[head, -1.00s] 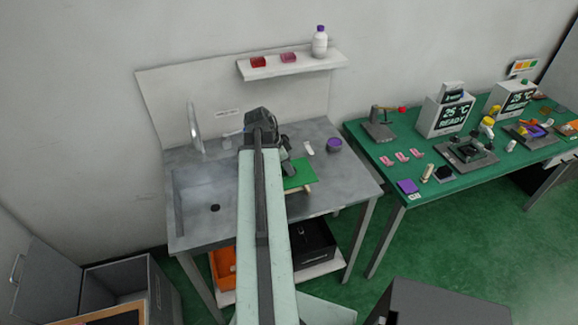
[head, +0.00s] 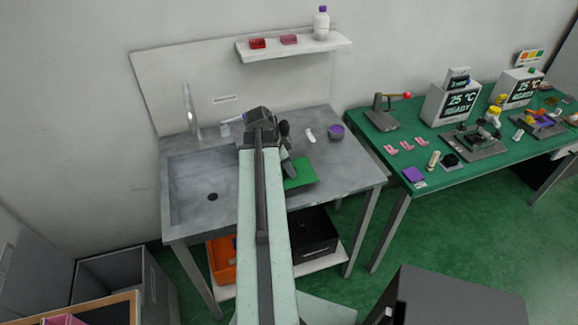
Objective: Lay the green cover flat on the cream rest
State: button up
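The green cover (head: 301,172) is at the front of the grey sink bench, right of my arm. My arm hides its left part. My gripper (head: 288,166) is dark and points down at the cover's left rear edge. Its fingertips are too small and hidden to tell whether they are open or shut, or whether they touch the cover. I cannot make out the cream rest; it may be hidden under the cover or behind my arm.
The sink basin (head: 206,190) is left of my arm, with a tap (head: 190,112) behind it. A purple bowl (head: 336,132) and a small white object (head: 310,135) stand behind the cover. A green table (head: 440,175) with devices is to the right.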

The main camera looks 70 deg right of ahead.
jog(key=shift+r, duration=0.1)
jog(key=p+v, duration=0.7)
jog(key=shift+r, duration=0.25)
jog(key=shift+w+a, duration=0.1)
jog(key=shift+w, duration=0.05)
